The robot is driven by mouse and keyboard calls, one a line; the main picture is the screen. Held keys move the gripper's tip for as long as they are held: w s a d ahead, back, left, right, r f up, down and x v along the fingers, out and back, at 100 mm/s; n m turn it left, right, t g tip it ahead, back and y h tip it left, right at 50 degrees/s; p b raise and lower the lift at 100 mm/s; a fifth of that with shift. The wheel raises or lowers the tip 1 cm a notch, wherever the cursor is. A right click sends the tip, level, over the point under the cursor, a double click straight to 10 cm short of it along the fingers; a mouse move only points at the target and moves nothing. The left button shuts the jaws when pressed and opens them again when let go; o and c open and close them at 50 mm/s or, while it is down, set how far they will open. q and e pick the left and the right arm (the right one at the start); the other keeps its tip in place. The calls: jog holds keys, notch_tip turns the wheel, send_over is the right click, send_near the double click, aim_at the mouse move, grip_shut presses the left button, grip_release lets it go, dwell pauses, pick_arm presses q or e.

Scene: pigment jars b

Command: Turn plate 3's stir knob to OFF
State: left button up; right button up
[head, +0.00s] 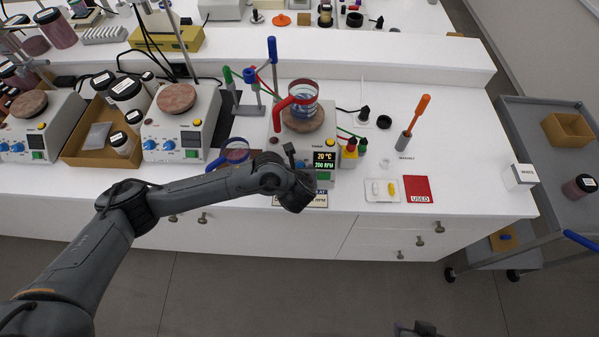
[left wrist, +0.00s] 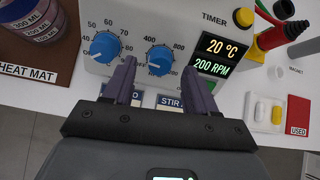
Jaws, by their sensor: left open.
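The hot plate with the 20 °C and 200 RPM display (head: 324,158) stands at the bench front in the head view. My left arm covers much of its front. In the left wrist view the stir knob (left wrist: 160,60) is blue and sits left of the display (left wrist: 220,54). Its scale is partly hidden, and I cannot read its pointer clearly. My left gripper (left wrist: 158,70) is open, with one finger on each side of the stir knob. I cannot tell whether the fingers touch it. The other blue knob (left wrist: 104,46) sits left of the left finger.
A red-handled glass vessel (head: 303,98) stands on the plate's top. A red-and-yellow item (head: 349,149) and a white tray (head: 383,189) lie to the right. Another hot plate (head: 180,130) stands left.

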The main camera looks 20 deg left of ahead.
pick_arm(q)
jog(key=shift+b+x, duration=0.3)
jog(key=shift+x, duration=0.85)
jog(key=c, duration=1.1)
jog(key=shift+o, duration=0.2)
jog(key=shift+n, duration=0.4)
jog(key=n, duration=0.2)
jog(key=shift+s+f+n, duration=0.1)
jog(key=shift+n, duration=2.6)
